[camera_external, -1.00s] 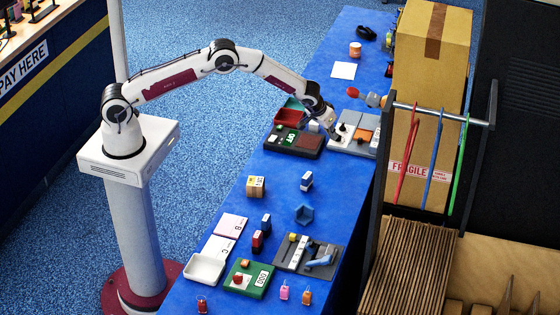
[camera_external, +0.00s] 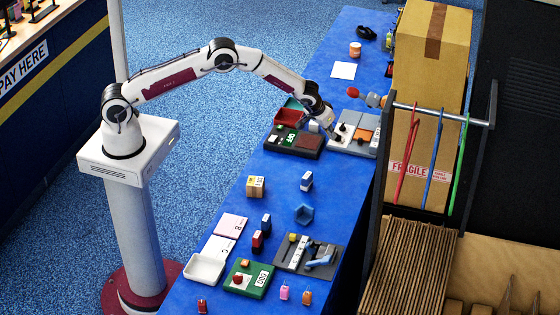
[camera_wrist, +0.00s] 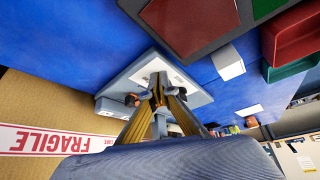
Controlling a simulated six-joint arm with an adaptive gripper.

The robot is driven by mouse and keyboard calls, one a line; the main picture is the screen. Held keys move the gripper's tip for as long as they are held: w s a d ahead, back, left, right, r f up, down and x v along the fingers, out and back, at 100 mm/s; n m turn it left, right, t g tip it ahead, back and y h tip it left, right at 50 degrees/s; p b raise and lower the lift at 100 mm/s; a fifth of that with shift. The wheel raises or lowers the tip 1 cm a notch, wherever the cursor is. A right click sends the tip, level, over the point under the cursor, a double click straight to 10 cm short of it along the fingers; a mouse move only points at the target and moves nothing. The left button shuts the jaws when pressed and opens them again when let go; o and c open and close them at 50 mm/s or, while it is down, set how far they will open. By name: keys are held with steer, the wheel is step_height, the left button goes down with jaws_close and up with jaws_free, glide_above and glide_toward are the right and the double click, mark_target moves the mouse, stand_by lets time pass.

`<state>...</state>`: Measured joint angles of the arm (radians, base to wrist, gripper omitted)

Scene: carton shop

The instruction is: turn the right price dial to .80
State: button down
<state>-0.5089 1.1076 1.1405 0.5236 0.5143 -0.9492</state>
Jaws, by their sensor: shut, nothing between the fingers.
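The price panel (camera_external: 352,141) is a grey unit with a white plate, dark knobs and an orange part, on the blue table. In the wrist view the panel (camera_wrist: 198,95) shows a dark knob at the left (camera_wrist: 131,99) and another at the right (camera_wrist: 181,93). My gripper (camera_wrist: 158,82) is shut and empty, with its fingertips over the white plate between these knobs. In the outside view my gripper (camera_external: 333,136) is at the panel's left side. I cannot tell whether it touches a knob. The dial numbers are too small to read, and the fingers hide part of the panel.
A dark device with a green display (camera_external: 293,138) and red and green trays (camera_external: 284,115) lie left of the panel. A tall FRAGILE carton (camera_external: 425,75) and a rack with coloured bands (camera_external: 440,112) stand to the right. A white sheet (camera_external: 343,70) lies beyond.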

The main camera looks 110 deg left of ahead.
steer(key=shift+s+d, duration=0.15)
steer(key=shift+d, duration=0.1)
steer(key=shift+r, duration=0.15)
steer(key=shift+r, duration=2.9)
steer(key=shift+w+d+r, duration=0.2)
steer(key=shift+d+r, duration=0.15)
steer(key=shift+r, duration=0.15)
steer(key=shift+f, duration=0.15)
steer(key=shift+f, duration=3.4)
